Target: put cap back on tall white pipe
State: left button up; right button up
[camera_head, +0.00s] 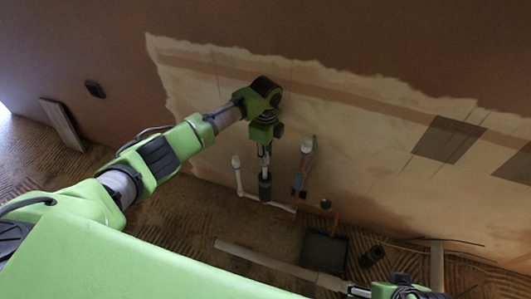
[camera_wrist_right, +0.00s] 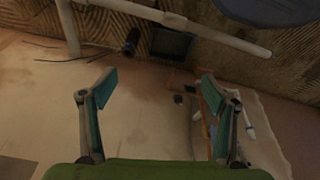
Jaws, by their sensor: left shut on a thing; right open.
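My left gripper (camera_head: 265,160) points down at the wall, shut on a small pale piece that seems to be the cap; the fingers hide most of it. Straight below it is an upright pipe with a black sleeve (camera_head: 265,188), rising from a white pipe run (camera_head: 280,207). I cannot tell whether the held piece touches the pipe. A short white-topped pipe (camera_head: 237,165) stands to the left and another (camera_head: 307,147) to the right. My right gripper (camera_wrist_right: 155,88) is open and empty; it also shows at the bottom right of the head view (camera_head: 358,291).
A long pale pipe (camera_head: 275,262) lies on the ridged floor. Near it are a dark square tub (camera_head: 323,250), a black cylinder (camera_head: 372,256) and a T-shaped piece (camera_head: 437,262). A board (camera_head: 62,123) leans at the left wall.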

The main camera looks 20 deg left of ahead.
jog(key=shift+w+f, duration=0.15)
jog(key=shift+f, duration=0.2)
pick_arm(q)
jog(key=shift+f, duration=0.1)
pick_arm(e)
jog(key=shift+a+f, duration=0.15)
pick_arm(q)
jog(key=shift+f, duration=0.5)
pick_arm(e)
jog(key=shift+s+r, duration=0.35)
jog(key=shift+r, duration=0.1)
jog(key=shift+r, duration=0.15)
pick_arm(q)
jog(key=o, duration=1.1)
jog(key=shift+c, duration=0.2)
pick_arm(e)
jog(key=shift+s+d, duration=0.1)
jog(key=shift+d, duration=0.1)
